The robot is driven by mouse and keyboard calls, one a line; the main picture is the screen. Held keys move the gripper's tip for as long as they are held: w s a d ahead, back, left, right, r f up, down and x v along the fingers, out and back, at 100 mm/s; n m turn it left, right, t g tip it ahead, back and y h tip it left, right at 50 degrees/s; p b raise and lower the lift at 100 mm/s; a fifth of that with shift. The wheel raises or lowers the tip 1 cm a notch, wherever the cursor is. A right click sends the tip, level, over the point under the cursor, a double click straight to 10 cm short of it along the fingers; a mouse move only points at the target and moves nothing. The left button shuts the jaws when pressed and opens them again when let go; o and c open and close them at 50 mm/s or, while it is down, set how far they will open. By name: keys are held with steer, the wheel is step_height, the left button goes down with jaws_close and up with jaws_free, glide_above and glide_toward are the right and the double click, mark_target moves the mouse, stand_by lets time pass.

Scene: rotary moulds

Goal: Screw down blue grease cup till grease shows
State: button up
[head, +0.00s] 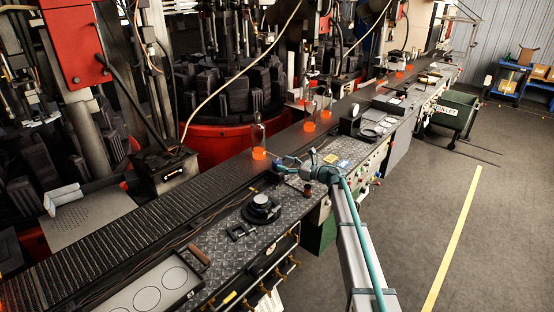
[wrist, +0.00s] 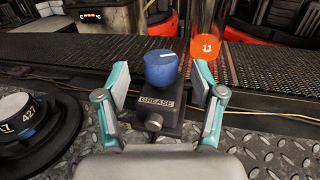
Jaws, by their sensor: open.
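The blue grease cup (wrist: 161,67) sits on top of a dark block labelled GREASE (wrist: 157,101) in the wrist view. It has a short white mark on its top face. My gripper (wrist: 161,82) is open, with one teal-and-grey finger on each side of the cup and visible gaps between. No grease shows on the parts of the cup and block in view.
A black round dial device (wrist: 27,125) stands left of my gripper; it also shows in the head view (head: 262,207). A glowing orange glass piece (wrist: 209,48) stands behind the cup on the conveyor (head: 160,210). A framed tray (head: 150,288) lies on the near bench.

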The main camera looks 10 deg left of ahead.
mark_target(277, 161)
steer(key=shift+p+x, duration=0.7)
steer(key=shift+x, duration=1.5)
steer(key=c, duration=1.2)
steer(key=shift+o, duration=0.2)
steer(key=shift+s, duration=0.1)
steer(key=shift+f+m+t+b, duration=0.15)
steer(key=shift+m+t+b, duration=0.25)
steer(key=shift+b, duration=0.5)
